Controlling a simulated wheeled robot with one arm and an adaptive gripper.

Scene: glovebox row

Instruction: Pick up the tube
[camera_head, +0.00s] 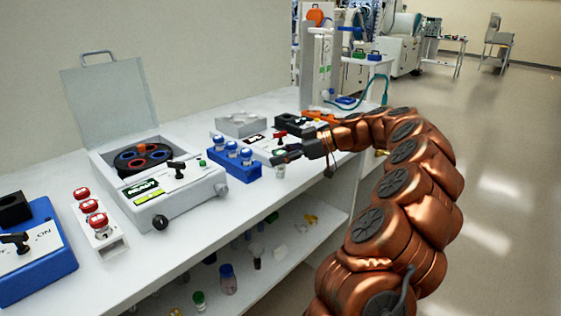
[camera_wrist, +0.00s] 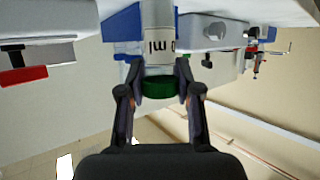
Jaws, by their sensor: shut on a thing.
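The tube (camera_wrist: 158,38) has a pale body with dark "ml" lettering and a green cap (camera_wrist: 160,88). In the wrist view it lies between the two fingers of my gripper (camera_wrist: 158,66), which is shut on it near the cap. In the head view my gripper (camera_head: 281,158) is just right of a blue rack. The tube (camera_head: 280,172) shows small below the fingers, near the bench's front edge. I cannot tell whether its lower end touches anything.
The blue rack (camera_head: 240,170) holds several blue-capped vials. A centrifuge (camera_head: 180,205) with its lid up stands left of it, then a white rack (camera_head: 108,240) with red-capped vials. A shelf (camera_head: 275,262) below holds loose vials. Open floor (camera_head: 490,200) lies to the right.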

